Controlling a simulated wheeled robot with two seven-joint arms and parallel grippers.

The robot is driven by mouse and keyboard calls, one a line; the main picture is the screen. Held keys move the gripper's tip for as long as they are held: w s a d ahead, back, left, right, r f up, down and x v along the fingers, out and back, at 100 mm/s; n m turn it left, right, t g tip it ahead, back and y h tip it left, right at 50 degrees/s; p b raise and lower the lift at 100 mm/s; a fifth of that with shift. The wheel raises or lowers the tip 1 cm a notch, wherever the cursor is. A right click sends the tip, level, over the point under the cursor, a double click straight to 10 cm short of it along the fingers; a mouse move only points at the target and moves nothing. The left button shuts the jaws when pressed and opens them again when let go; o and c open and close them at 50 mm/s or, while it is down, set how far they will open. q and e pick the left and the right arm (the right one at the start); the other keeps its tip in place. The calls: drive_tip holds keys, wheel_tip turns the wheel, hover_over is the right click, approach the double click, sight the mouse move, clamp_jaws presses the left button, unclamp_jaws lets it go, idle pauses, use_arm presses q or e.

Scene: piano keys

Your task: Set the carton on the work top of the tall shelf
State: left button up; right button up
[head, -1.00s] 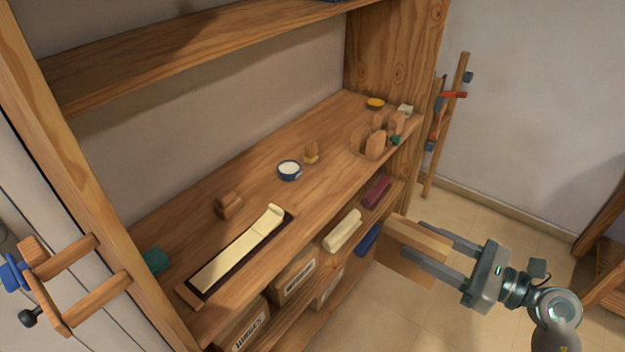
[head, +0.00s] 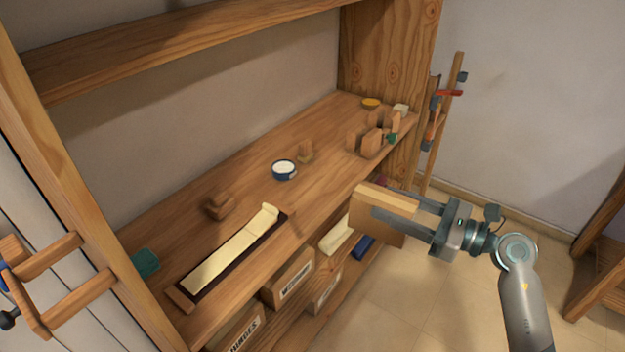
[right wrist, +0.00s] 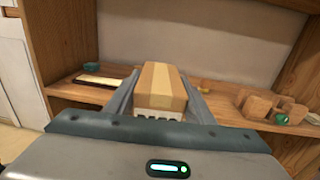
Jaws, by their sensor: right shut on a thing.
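The carton (head: 386,203) is a light brown box with a paler strip along its top. My right gripper (head: 400,209) is shut on it and holds it in front of the tall shelf's work top (head: 250,198), near its front edge and right of its middle. In the right wrist view the carton (right wrist: 162,84) sits between the two fingers (right wrist: 160,95), with the work top (right wrist: 220,96) beyond it. I cannot tell the exact gap between carton and edge. My left gripper is not in view.
On the work top are a cream strip in a dark tray (head: 232,248), a small white-filled bowl (head: 284,170), wooden blocks (head: 372,144) and a teal thing (head: 145,262). Labelled boxes (head: 288,278) stand below. Bare work top lies between bowl and front edge.

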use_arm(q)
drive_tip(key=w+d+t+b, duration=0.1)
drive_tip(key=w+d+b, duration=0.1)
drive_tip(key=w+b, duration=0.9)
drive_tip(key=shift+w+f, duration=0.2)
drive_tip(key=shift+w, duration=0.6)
use_arm(e)
drive_tip(key=w+a+r, duration=0.1)
drive_tip(key=w+a, duration=0.1)
drive_tip(key=w, duration=0.7)
drive_tip(key=w+a, duration=0.3)
drive_tip(key=w, duration=0.7)
drive_tip(key=w+a+r+t, duration=0.1)
drive_tip(key=w+a, duration=0.1)
drive_tip(key=w, duration=0.8)
drive_tip(key=shift+a+r+m+h, duration=0.3)
drive_tip(key=shift+a+m, duration=0.05)
drive_tip(key=shift+m, duration=0.05)
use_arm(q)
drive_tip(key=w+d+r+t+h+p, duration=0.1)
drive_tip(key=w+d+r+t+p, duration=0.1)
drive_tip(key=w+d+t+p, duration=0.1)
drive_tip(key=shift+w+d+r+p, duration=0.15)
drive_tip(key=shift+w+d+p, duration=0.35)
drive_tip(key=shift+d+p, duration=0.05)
use_arm(e)
drive_tip(key=s+a+f, duration=0.7)
drive_tip(key=a, duration=0.1)
drive_tip(key=shift+s+a, duration=0.4)
drive_tip(key=shift+f, duration=2.05)
